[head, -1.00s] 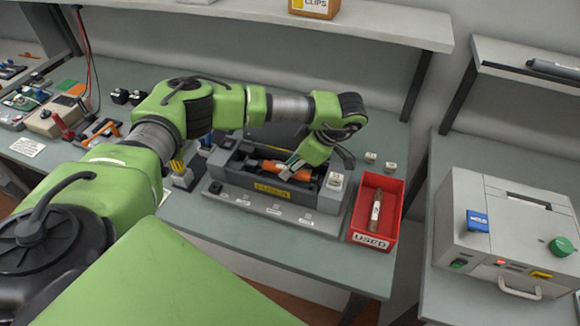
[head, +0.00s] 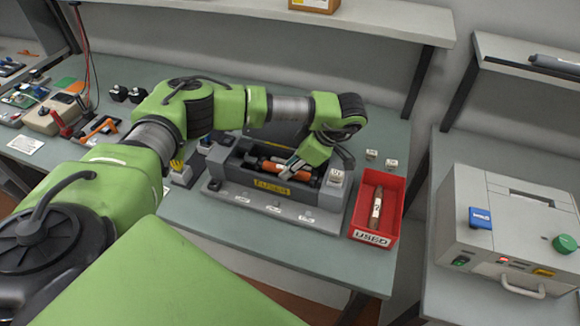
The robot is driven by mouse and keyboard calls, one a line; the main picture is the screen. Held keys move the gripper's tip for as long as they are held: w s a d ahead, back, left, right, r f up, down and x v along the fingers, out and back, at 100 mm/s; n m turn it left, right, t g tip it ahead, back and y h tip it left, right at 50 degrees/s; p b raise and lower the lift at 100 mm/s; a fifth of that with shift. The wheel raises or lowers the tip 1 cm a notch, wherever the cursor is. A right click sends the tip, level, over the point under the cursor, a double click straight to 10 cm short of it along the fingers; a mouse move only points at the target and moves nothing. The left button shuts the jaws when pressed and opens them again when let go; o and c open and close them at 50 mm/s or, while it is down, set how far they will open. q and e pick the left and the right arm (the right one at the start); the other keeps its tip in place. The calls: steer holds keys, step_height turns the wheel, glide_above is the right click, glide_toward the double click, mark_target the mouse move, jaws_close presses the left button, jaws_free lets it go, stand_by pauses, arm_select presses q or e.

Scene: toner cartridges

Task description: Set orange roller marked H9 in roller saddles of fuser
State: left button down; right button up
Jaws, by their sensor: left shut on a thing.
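The orange roller (head: 272,166) lies lengthwise within the open trough of the grey fuser (head: 225,192) in the head view. My left gripper (head: 292,168) reaches down from the right and is shut on the roller near its right part. The fingers hide part of the roller. The roller's H9 mark cannot be read. The saddles are too small and covered to make out, so I cannot tell whether the roller ends touch them. My right gripper is not in view.
A red bin (head: 392,192) labelled USED, with a worn brown roller (head: 376,210) in it, stands just right of the fuser. Small white-topped blocks (head: 391,164) sit behind the bin. A grey machine (head: 500,225) stands on the right bench. Tools lie at the left.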

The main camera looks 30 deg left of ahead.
arm_select(q)
steer(key=c, duration=1.8)
jaws_free()
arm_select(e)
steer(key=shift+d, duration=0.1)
arm_select(q)
steer(key=v, duration=1.2)
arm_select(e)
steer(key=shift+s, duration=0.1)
